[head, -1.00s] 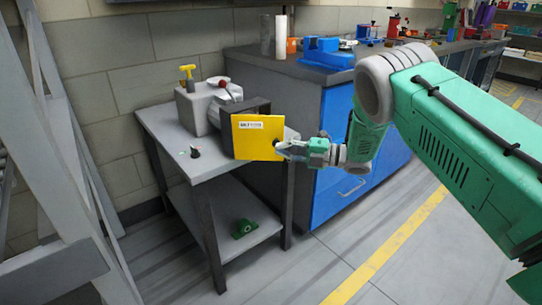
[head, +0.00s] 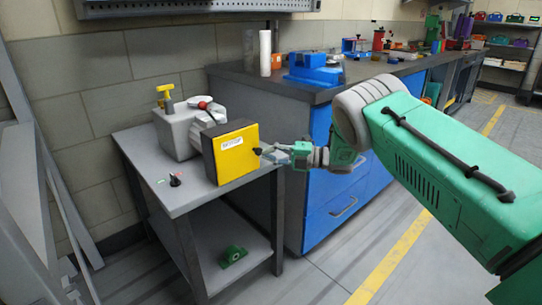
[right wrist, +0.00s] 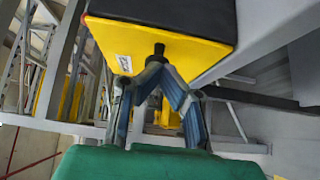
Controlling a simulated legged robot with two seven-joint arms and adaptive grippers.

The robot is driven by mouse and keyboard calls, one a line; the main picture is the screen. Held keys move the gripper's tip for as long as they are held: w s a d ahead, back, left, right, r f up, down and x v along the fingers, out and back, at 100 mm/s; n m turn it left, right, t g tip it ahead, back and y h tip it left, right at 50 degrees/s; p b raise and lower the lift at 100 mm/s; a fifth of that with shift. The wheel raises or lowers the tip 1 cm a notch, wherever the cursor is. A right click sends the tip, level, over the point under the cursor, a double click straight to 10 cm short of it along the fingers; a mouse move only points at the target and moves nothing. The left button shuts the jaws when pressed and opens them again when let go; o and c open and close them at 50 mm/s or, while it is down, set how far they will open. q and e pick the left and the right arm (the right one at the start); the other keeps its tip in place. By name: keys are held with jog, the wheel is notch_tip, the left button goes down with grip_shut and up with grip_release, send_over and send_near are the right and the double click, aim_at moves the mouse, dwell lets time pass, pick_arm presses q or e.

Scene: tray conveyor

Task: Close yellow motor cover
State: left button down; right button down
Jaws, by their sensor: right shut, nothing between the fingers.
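The yellow motor cover (head: 240,152) is the front face of a dark box-shaped housing (head: 209,152) on the motor unit, and it looks flush with it. The motor's grey body (head: 180,134) stands on a small grey table. My right gripper (head: 265,153) is shut and empty at the cover's right edge, beside a small black knob. In the right wrist view, the yellow cover (right wrist: 150,48) is just beyond the fingertips (right wrist: 157,70), and the black knob (right wrist: 158,50) sticks out between them. I cannot tell whether the fingertips touch the knob. My left gripper is not in view.
The small table (head: 150,158) has a black switch knob (head: 175,180) on top and a green part (head: 232,254) on its lower shelf. A blue cabinet (head: 325,205) with a cluttered worktop stands behind. Grey frame posts rise at left; floor is clear at right.

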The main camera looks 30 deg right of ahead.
jog(key=shift+w+a+r, duration=0.3)
jog(key=shift+a+r, duration=0.05)
jog(key=shift+a, duration=0.3)
jog(key=shift+w, duration=0.1)
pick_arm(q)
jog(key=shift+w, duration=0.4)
pick_arm(e)
jog(key=shift+w+d, duration=0.2)
jog(key=shift+d, duration=0.15)
